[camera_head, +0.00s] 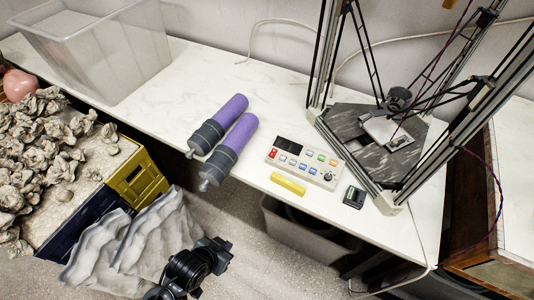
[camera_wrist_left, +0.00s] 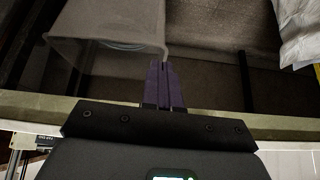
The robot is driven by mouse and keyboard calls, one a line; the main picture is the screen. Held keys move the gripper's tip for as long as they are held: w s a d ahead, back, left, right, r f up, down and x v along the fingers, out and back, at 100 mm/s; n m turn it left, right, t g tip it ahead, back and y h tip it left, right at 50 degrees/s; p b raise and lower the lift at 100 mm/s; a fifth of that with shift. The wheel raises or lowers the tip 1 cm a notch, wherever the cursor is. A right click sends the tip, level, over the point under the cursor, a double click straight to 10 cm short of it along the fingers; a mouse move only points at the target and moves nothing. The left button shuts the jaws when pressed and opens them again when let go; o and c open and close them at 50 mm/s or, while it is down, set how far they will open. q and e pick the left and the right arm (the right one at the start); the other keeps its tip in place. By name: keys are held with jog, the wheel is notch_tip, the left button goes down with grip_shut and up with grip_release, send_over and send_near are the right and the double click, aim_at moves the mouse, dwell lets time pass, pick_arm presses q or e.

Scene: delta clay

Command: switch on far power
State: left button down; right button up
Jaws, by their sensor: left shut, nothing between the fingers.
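A white control box (camera_head: 305,161) lies on the white table. It has a dark display, a red button (camera_head: 272,154) at its left end, several small coloured buttons and a dark knob (camera_head: 328,176). No button is labelled legibly. A small black box (camera_head: 354,197) sits to its right by the table edge. My left gripper (camera_head: 208,256) is low in the head view, in front of the table and apart from the control box. In the left wrist view its purple-tinted fingers (camera_wrist_left: 164,84) are together with nothing between them. My right gripper is not in view.
Two purple cylinders (camera_head: 238,133) with grey ends lie left of the box; a yellow bar (camera_head: 288,184) lies before it. A delta printer frame (camera_head: 386,205) stands right. A grey bin (camera_head: 305,236) is below the table edge; pale bags (camera_head: 150,233) and a yellow crate (camera_head: 138,180) are left.

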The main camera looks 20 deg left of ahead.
pick_arm(q)
jog(key=w+d+r+t+p, duration=0.1)
jog(key=w+r+t+p, duration=0.1)
jog(key=w+r+p, duration=0.6)
jog(key=w+r+t+p, duration=0.2)
jog(key=w+r+p, duration=0.6)
jog(key=r+p, duration=0.3)
notch_tip(320, 180, up, 5)
jog(key=shift+w+d+f+n+t+h, duration=0.1)
jog(key=shift+w+d+n+t+h, duration=0.2)
jog(key=shift+d, duration=0.1)
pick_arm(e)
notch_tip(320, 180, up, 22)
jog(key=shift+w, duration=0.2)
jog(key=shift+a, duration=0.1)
pick_arm(q)
jog(key=b, duration=0.2)
send_near(273, 153)
jog(key=w, duration=0.4)
jog(key=shift+w+d+f+b, duration=0.15)
jog(key=shift+f+b, duration=0.1)
jog(key=shift+f, duration=0.3)
jog(key=shift+w+d+f+b, duration=0.1)
jog(key=shift+w+f+b, duration=0.15)
jog(key=shift+f, duration=0.7)
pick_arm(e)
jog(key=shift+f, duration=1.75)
